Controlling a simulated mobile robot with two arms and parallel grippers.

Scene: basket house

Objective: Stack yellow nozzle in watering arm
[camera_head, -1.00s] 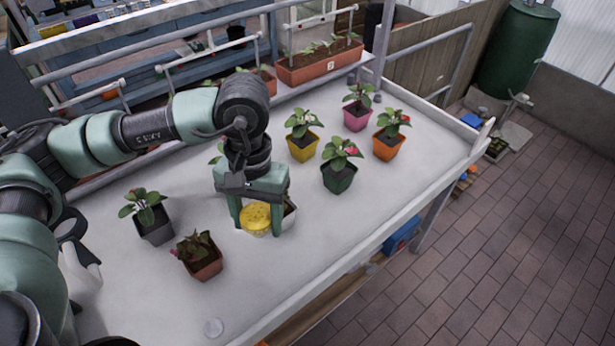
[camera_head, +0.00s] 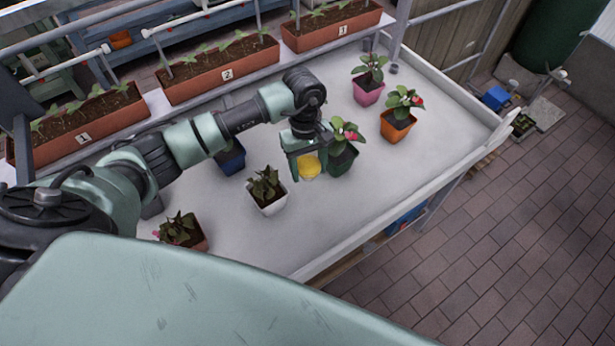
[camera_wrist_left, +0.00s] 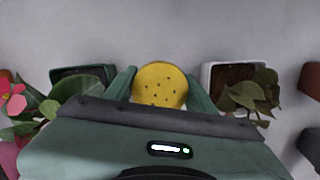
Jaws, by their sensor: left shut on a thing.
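The yellow nozzle (camera_head: 309,167) is a round yellow piece with small dark holes in its face. My left gripper (camera_head: 308,171) is shut on it, above the table beside the dark green pot. In the left wrist view the nozzle (camera_wrist_left: 160,86) sits between the two green fingers of my left gripper (camera_wrist_left: 160,92), holed face toward the camera. Grey pipes (camera_head: 205,13) rise over the planters behind the table; I cannot tell which part is the watering arm. My right gripper is not in view.
The dark green pot (camera_head: 341,163) is close to the gripper on the right, the white pot (camera_head: 268,206) on the left. Orange (camera_head: 397,131) and pink (camera_head: 366,95) pots stand farther right. Numbered planters (camera_head: 220,75) line the back. The table's front right (camera_head: 390,190) is clear.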

